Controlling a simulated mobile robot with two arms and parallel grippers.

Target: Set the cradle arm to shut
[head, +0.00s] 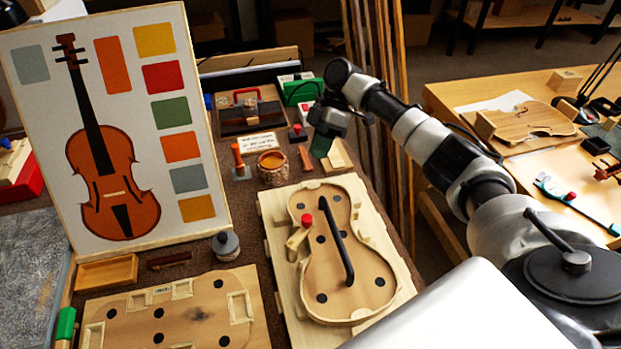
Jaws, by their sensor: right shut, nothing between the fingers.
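A violin-shaped wooden cradle (368,262) lies on a pale board in the middle of the head view. A long black arm (336,240) lies lengthwise over its hollow, slanting slightly. A small wooden block with a red knob (307,220) sits at the left edge of the cradle; I cannot tell whether it belongs to the black arm. My right gripper (322,140) is shut and empty. It appears above and beyond the far end of the cradle, apart from the black arm. My left gripper is not in view.
A violin colour chart (125,125) stands at the left. Another bench (530,165) is at the right.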

